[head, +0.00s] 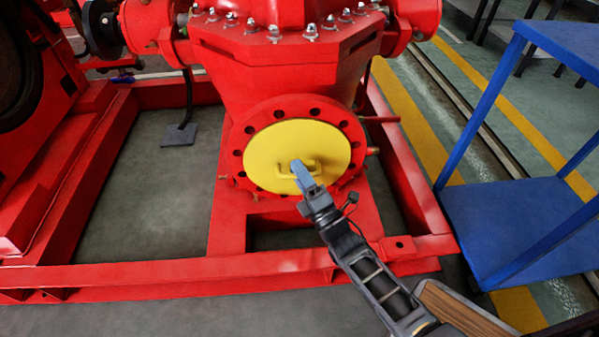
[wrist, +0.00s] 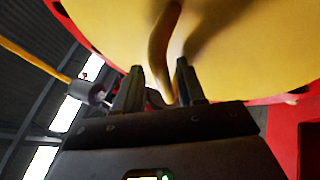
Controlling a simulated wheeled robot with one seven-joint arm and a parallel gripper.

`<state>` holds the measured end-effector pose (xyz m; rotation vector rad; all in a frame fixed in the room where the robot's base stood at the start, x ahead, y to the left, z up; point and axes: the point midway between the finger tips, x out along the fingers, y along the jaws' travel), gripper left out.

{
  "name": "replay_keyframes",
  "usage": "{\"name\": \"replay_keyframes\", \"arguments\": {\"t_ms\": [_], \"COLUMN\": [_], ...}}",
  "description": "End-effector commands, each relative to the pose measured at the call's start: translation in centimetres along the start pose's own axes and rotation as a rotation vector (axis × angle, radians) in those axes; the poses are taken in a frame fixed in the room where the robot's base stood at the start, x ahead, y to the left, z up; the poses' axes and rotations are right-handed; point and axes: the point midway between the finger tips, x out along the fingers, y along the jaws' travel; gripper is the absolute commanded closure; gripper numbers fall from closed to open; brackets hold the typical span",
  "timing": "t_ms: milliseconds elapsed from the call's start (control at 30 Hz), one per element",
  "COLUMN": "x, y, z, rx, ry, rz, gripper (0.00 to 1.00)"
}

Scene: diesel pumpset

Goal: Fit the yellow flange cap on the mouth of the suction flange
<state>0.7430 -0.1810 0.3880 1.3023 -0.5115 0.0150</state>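The yellow flange cap (head: 272,150) is a round disc with a bar handle (head: 314,166) on its face. In the head view it covers the mouth of the red suction flange (head: 354,131), and the flange's ring of bolt holes shows around it. I cannot tell whether it sits flush. My gripper (head: 297,168) is at the handle. In the wrist view the two fingers (wrist: 158,72) stand apart, with the handle (wrist: 160,45) running between them and gaps visible beside it. The cap's yellow face (wrist: 235,45) fills the top of that view.
The red pump body (head: 270,65) rises above the flange. A red base frame (head: 170,275) runs around and in front of it. A blue shelf stand (head: 520,215) is at the right. A thin red rod (head: 380,119) sticks out right of the flange.

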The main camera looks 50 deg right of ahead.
Motion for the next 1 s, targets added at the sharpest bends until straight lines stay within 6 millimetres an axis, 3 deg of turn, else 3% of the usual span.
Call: {"name": "replay_keyframes", "arguments": {"t_ms": [1000], "x": [-4.8], "y": [-0.2], "z": [0.1], "rx": [0.000], "ry": [-0.002], "rz": [-0.006], "gripper": [0.40]}}
